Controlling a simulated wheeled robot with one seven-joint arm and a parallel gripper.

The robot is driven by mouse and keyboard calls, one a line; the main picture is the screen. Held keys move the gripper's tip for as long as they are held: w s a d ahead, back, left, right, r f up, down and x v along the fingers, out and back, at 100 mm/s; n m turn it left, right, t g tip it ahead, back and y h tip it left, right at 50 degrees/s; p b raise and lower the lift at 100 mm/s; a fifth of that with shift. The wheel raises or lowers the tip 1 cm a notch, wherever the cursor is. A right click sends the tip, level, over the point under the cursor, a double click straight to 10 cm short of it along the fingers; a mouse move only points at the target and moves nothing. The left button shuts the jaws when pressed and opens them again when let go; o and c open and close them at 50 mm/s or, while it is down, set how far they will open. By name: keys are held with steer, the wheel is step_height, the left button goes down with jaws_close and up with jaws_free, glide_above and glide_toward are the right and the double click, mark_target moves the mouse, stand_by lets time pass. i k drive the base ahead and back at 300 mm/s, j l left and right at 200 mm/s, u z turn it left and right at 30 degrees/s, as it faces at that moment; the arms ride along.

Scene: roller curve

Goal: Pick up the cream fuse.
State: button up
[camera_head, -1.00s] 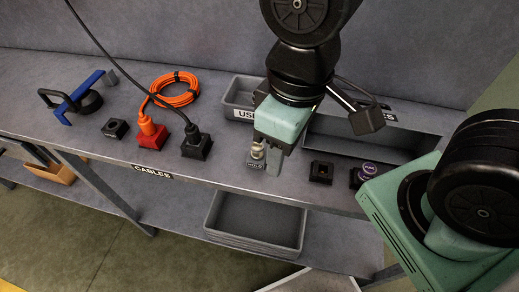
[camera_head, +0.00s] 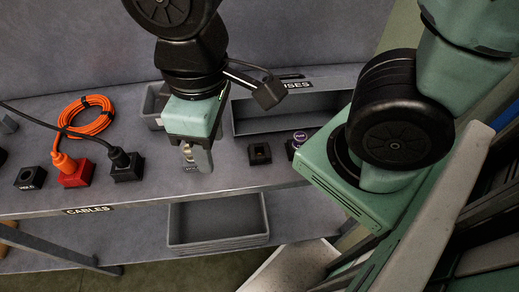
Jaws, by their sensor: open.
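The cream fuse (camera_head: 187,152) stands near the table's front edge, in a holder with a small label. Only a small part of it shows below my gripper, and its lower end is partly hidden. My gripper (camera_head: 190,148) points down over the fuse and is open. One green finger comes down just right of the fuse; the other is mostly hidden, so I cannot tell whether either finger touches it.
To the left are a black socket block (camera_head: 126,166), a red block (camera_head: 76,172) with an orange plug, and a coiled orange cable (camera_head: 86,115). An empty dark holder (camera_head: 260,153) stands right of my gripper. Grey bins (camera_head: 290,112) line the back.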

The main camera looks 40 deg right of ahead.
mark_target(186, 150)
steer(key=j+z, duration=0.4)
steer(key=k+j+z, duration=0.1)
steer(key=j+z, duration=0.25)
steer(key=k+j+z, duration=0.1)
steer(key=j+z, duration=0.3)
